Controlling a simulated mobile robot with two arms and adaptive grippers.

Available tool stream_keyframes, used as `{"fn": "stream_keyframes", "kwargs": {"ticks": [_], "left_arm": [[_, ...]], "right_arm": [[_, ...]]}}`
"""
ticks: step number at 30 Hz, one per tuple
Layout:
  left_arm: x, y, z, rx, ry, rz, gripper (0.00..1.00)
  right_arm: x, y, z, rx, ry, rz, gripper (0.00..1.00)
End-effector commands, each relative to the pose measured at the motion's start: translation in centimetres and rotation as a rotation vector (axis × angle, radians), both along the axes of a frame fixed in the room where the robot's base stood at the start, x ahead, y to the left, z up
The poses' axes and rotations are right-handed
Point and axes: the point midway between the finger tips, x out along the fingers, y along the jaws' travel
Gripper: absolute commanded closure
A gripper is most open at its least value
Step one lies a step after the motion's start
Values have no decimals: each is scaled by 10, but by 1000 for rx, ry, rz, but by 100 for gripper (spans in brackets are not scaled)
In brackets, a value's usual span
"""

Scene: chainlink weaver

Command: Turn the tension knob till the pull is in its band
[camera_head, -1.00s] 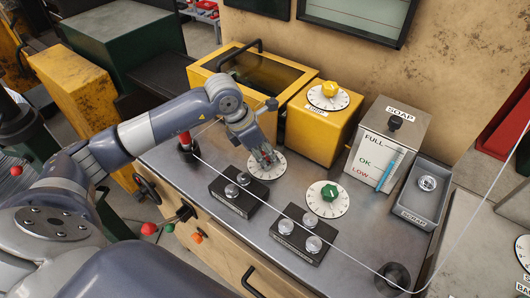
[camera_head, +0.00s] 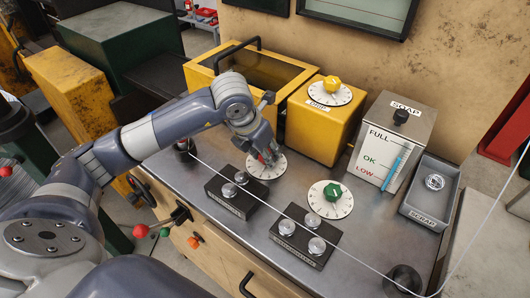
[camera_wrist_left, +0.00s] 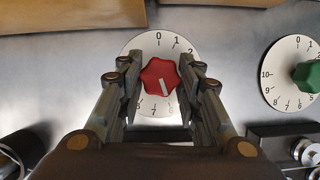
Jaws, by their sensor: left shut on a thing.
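A red knob (camera_wrist_left: 160,77) with a white pointer line sits at the centre of a white numbered dial (camera_wrist_left: 147,42). In the left wrist view it is between the fingers of my left gripper (camera_wrist_left: 160,82), which is shut on it. The pointer line points down and slightly right, toward the lower numbers side of the dial. In the head view the gripper (camera_head: 267,158) covers most of the red knob, and the dial (camera_head: 275,168) shows around it. My right gripper is not in view. No pull readout can be made out.
A green knob (camera_head: 332,192) on its own dial stands right of the red one. A yellow knob (camera_head: 332,84) tops a yellow box. Two dark roller blocks (camera_head: 232,196) (camera_head: 305,236) and a thin wire cross the bench. A soap tank (camera_head: 394,135) and scrap tray (camera_head: 436,208) stand at right.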

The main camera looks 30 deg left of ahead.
Motion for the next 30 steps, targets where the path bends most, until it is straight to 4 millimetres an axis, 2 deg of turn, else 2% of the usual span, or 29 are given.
{"fn": "stream_keyframes", "kwargs": {"ticks": [1, 3, 12, 16, 20, 30], "left_arm": [[0, 0, 1, -1, -1, 1, 63], [0, 0, 1, 0, -1, 0, 48], [0, 0, 0, 0, -1, -1, 48], [-2, 1, 7, 0, -3, -1, 48], [-9, 3, 26, 1, -6, -2, 48], [-35, 9, 91, 1, -5, -1, 48]], "right_arm": [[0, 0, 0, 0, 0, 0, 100], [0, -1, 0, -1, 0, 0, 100], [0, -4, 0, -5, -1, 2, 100], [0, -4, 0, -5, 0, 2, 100], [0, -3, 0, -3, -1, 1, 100], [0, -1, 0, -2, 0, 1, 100]]}}
